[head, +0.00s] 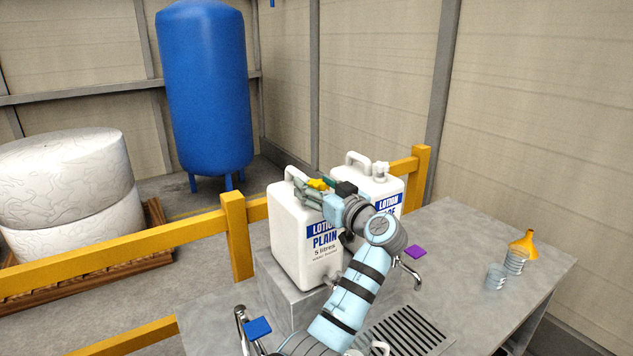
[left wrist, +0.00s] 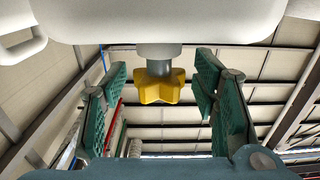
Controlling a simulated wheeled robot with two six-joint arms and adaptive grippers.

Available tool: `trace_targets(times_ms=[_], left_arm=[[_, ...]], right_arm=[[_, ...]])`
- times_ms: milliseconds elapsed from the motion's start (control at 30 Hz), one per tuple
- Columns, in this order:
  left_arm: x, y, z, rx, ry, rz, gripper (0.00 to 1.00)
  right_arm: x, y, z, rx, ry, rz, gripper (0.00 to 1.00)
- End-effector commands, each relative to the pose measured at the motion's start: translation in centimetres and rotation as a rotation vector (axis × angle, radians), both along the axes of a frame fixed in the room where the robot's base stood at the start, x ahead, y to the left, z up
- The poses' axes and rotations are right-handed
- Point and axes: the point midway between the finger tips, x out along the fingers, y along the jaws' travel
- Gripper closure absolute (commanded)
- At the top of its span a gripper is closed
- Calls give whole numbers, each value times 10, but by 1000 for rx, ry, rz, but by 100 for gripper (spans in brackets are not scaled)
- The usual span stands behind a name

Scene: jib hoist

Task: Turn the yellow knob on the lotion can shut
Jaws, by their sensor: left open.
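The white lotion can labelled "LOTION PLAIN 5 litres" (head: 290,240) stands upright on a grey block. Its yellow knob (head: 318,184) is at the top, partly hidden by my left gripper (head: 316,189). In the left wrist view the star-shaped yellow knob (left wrist: 159,88) sits on a grey stem against the white can (left wrist: 165,20). My left gripper (left wrist: 162,84) is open, with one green finger on each side of the knob and a visible gap to both. My right gripper is not in view.
A second white lotion can (head: 382,188) stands just behind on the right. Taps with a blue paddle (head: 257,327) and a purple paddle (head: 415,251) flank the arm. Clear cups (head: 496,277) and an orange funnel (head: 525,243) stand at right. A yellow rail (head: 238,240) runs behind.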

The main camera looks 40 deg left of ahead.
Motion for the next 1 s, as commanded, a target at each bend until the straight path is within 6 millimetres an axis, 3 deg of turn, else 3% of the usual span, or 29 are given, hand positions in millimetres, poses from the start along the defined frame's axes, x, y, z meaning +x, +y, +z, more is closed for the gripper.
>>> trace_targets(times_ms=[267, 600, 1000], left_arm=[[1, 3, -1, 0, 0, 0, 46], [1, 3, -1, 0, 0, 0, 95], [0, 4, -2, -3, 1, -74, 95]], right_arm=[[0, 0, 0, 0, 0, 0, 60], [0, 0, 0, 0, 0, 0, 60], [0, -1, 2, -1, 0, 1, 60]])
